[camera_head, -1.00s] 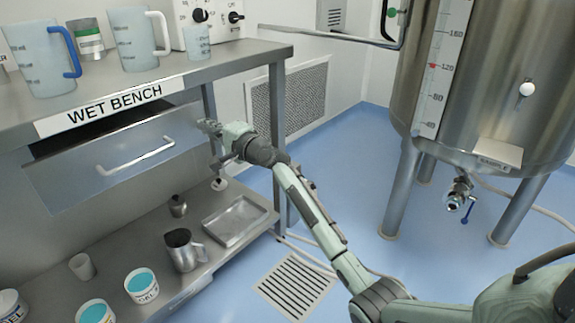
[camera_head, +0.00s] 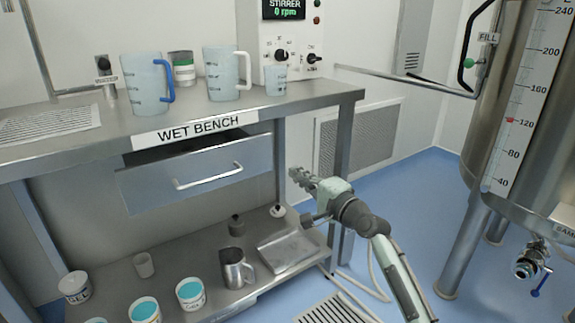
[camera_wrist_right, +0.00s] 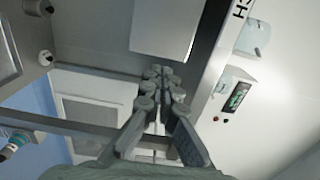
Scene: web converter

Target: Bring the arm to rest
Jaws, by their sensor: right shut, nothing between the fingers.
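My right gripper (camera_head: 299,177) is in front of the wet bench's right end, a little right of the drawer. Its arm comes in from the lower right. In the wrist view the fingers (camera_wrist_right: 160,76) are together at the middle, with nothing held between them. The gripper appears clear of the bench and of the things on it. My left gripper is in neither view.
The wet bench (camera_head: 345,98) holds jugs and a stirrer box (camera_head: 290,47). Its drawer (camera_head: 140,190) stands partly open. A lower shelf carries tubs, a metal pitcher (camera_head: 237,270) and a tray (camera_head: 290,250). A steel tank (camera_head: 540,120) stands right; blue floor lies between.

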